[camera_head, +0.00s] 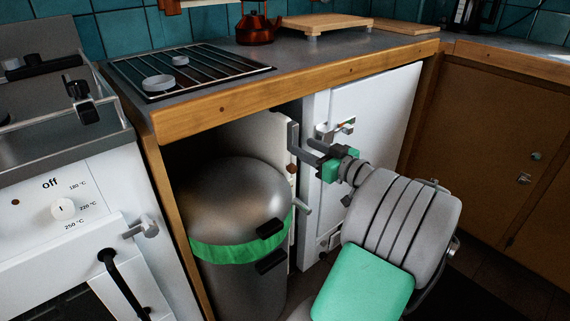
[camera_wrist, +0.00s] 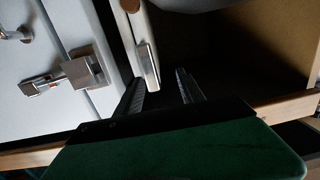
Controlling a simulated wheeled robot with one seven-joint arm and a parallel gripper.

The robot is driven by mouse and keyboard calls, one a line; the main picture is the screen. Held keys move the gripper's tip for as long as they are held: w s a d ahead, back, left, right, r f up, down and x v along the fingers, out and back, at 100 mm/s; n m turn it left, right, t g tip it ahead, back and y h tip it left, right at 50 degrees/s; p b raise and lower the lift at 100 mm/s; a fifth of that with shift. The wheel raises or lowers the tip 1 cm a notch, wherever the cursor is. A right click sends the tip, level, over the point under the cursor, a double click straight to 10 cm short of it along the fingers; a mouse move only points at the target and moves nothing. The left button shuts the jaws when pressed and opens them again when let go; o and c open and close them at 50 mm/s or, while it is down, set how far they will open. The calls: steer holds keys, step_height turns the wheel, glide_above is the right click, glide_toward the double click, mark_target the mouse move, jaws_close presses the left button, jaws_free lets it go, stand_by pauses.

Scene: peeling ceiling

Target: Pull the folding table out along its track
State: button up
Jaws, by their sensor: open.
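I take the folding table to be the narrow white upright panel (camera_head: 268,137) stowed under the counter, beside the bin; its identity is not certain. In the wrist view its pale edge (camera_wrist: 139,28) carries a metal handle (camera_wrist: 148,66). My gripper (camera_head: 303,147) is in front of that edge, left of the white door. In the wrist view my open gripper (camera_wrist: 162,80) has its two dark fingers apart, with the handle just beyond their tips, nearer the left finger. I cannot tell whether they touch. The track is not visible.
A white door (camera_head: 377,105) with a metal latch (camera_head: 337,128) stands close right of my gripper. A metal bin (camera_head: 232,200) with a green band fills the recess at left. The wooden counter edge (camera_head: 300,88) runs above. A white oven (camera_head: 70,210) is farther left.

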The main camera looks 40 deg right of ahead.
mark_target(297, 136)
steer(key=shift+t+h, duration=0.3)
steer(key=shift+t, duration=0.1)
steer(key=w, duration=0.1)
steer(key=w+d, duration=0.1)
steer(key=w, duration=0.3)
steer(key=shift+w+d+p, duration=0.25)
steer(key=shift+d+p, duration=0.1)
steer(key=shift+w, duration=0.45)
steer(key=shift+c, duration=0.5)
jaws_close()
steer(key=shift+d, duration=0.1)
